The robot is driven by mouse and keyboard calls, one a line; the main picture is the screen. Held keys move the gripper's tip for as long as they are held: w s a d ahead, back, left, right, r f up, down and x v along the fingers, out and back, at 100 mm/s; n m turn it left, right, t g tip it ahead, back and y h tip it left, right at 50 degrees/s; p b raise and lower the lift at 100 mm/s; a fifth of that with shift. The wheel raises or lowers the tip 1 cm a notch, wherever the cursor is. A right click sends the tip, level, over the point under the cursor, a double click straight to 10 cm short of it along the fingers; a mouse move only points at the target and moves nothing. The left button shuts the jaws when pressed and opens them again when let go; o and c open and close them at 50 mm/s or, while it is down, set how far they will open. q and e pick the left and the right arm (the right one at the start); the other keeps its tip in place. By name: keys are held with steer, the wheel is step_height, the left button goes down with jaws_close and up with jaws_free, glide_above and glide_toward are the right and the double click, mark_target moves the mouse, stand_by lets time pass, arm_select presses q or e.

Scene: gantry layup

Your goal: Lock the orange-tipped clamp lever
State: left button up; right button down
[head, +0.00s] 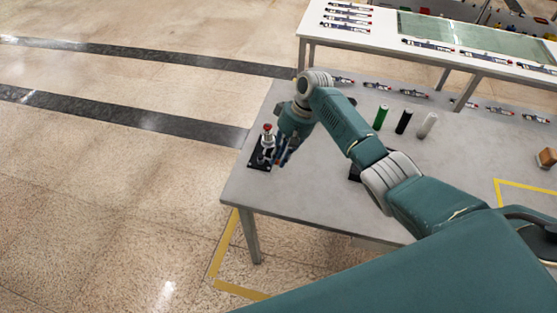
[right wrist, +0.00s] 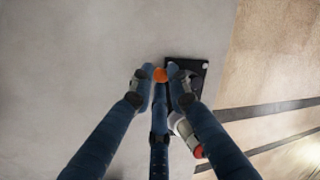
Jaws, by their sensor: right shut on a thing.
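The clamp stands on a black base plate (head: 256,163) near the left edge of the grey table (head: 320,190). A metal post with a red top (head: 267,128) rises from it. In the right wrist view the clamp's dark base (right wrist: 203,66) and its pale body with a red end (right wrist: 199,152) show beside my fingers. The lever's orange tip (right wrist: 160,75) sits between the fingertips of my right gripper (head: 281,159), which is shut on it. The rest of the lever is mostly hidden by the fingers. My left gripper is not in view.
Green (head: 381,117), black (head: 403,122) and white (head: 427,126) cylinders stand at the middle of the table. Several small parts lie along its back edge. A white table (head: 385,45) stands behind. The front left tabletop is clear.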

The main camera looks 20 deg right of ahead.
steer(key=c, duration=1.7)
jaws_free()
steer(key=v, duration=1.2)
steer(key=shift+s+f, duration=0.1)
